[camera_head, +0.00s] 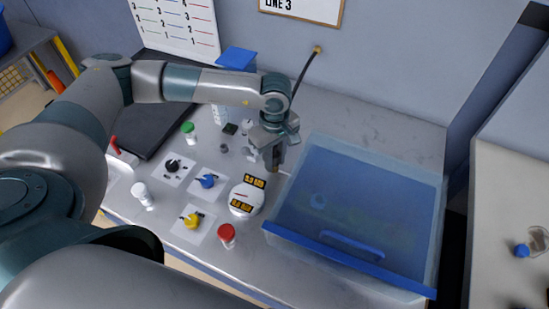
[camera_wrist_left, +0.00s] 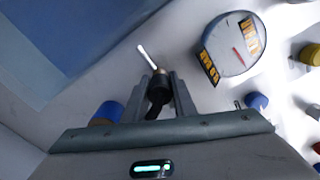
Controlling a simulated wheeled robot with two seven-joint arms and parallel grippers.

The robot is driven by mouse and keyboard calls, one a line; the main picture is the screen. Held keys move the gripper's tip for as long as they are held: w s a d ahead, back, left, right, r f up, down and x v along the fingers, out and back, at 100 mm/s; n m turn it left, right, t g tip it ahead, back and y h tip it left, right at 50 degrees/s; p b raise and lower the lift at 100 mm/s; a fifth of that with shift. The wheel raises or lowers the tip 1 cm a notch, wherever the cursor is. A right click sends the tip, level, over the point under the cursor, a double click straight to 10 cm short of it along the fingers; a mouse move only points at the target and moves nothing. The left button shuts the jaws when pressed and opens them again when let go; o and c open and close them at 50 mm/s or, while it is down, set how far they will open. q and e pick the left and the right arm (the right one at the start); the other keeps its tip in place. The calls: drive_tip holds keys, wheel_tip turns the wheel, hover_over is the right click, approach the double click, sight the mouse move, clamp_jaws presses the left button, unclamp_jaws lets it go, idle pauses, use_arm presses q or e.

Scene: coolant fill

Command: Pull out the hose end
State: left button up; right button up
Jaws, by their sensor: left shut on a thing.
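The black hose (camera_head: 305,72) hangs from a brass fitting on the back wall and runs down behind my left wrist. My left gripper (camera_head: 275,155) points down just left of the blue bin. In the left wrist view, my left gripper (camera_wrist_left: 160,90) is shut on the dark hose end (camera_wrist_left: 157,92), which sits between the two fingers. A brass-coloured collar and a thin white tip (camera_wrist_left: 147,57) extend past the fingertips. Whether the tip touches anything below cannot be told. My right gripper is not in view.
A translucent blue bin (camera_head: 432,240) stands on the right of the grey bench. A round white gauge (camera_head: 243,200) is close to the gripper. Black, blue and yellow knobs (camera_head: 207,181), a red-capped jar (camera_head: 227,236) and a green-capped jar (camera_head: 189,132) stand to the left.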

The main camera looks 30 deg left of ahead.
sight(274, 154)
use_arm(q)
drive_tip(key=shift+r, duration=0.4)
idle(0.5)
drive_tip(key=shift+r+p, duration=0.8)
drive_tip(key=shift+r, duration=1.6)
